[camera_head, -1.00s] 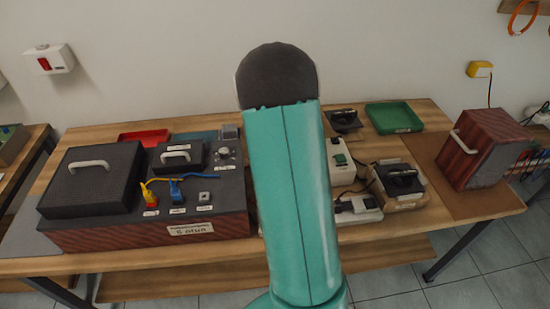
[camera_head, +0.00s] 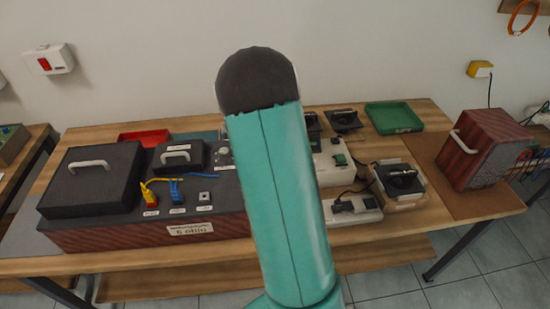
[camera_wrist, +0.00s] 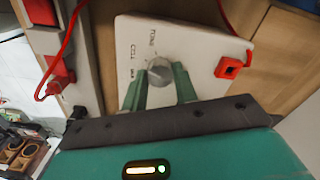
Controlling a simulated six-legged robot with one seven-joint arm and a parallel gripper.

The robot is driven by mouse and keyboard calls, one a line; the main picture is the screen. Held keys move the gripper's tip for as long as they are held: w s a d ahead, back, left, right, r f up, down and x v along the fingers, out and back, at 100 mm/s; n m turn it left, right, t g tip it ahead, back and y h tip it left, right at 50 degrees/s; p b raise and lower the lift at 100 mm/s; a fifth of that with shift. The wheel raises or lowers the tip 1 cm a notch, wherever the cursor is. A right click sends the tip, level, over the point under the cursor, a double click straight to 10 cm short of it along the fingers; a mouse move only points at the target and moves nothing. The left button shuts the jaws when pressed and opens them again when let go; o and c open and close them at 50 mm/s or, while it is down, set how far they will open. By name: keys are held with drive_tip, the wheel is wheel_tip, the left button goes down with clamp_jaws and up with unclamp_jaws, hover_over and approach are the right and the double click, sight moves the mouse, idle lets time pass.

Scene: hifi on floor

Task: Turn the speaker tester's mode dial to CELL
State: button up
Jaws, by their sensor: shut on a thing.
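In the wrist view, a white panel (camera_wrist: 205,38) carries a round silver mode dial (camera_wrist: 158,72) with small printed labels around its upper left. One label appears to read CELL (camera_wrist: 132,52); the others are hard to read. My gripper (camera_wrist: 160,80) has its two green fingers on either side of the dial and is shut on it. The dial's pointer direction is not clear. In the head view my arm covers the gripper and the dial.
A red socket (camera_wrist: 229,67) sits on the panel's right, with a red cable. Another unit with a red part (camera_wrist: 60,78) stands at left. In the head view, a dark box with wood-grain sides (camera_head: 110,238), a green tray (camera_head: 394,117) and a wood-grain speaker box (camera_head: 470,150) stand on the bench.

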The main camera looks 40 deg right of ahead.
idle(0.3)
drive_tip(key=o, duration=1)
wheel_tip(320, 180, up, 14)
drive_tip(key=shift+f, duration=0.1)
